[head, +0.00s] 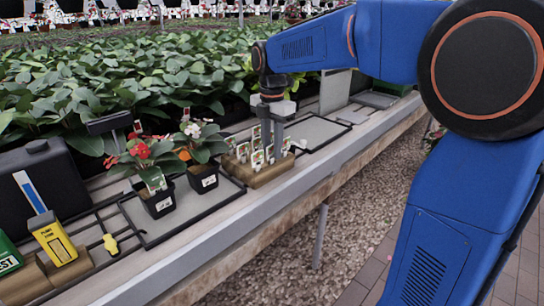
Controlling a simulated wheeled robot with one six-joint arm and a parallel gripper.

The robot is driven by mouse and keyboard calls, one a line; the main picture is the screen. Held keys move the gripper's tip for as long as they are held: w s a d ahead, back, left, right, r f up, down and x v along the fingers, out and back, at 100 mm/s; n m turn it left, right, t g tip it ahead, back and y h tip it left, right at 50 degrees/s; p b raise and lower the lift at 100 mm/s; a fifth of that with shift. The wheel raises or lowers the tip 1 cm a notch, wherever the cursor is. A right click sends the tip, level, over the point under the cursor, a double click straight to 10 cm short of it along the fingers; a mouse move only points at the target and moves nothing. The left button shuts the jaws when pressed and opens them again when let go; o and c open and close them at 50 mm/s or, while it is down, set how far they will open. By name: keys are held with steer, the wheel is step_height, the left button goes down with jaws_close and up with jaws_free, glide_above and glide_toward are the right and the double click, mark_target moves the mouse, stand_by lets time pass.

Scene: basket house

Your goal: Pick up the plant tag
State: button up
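Several small upright plant tags with pictures on them (257,159) stand in a low brown wooden holder (266,176) on the bench. My gripper (273,146) points down at the back of this holder, with its dark fingers among or just behind the tags. The fingers look close together, but the tags partly hide the tips. I cannot tell whether they hold a tag. Other tags sit in the two potted plants, one red-flowered (158,203) and one white-flowered (203,180), just left of the holder.
A yellow box (53,238), a yellow clip-like item (110,245) and a black container (45,180) stand on the bench at left. A flat grey tray (315,132) lies empty right of the holder. Dense leafy plants (130,75) fill the area behind.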

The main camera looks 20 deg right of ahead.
jaws_close()
steer(key=shift+r, duration=0.1)
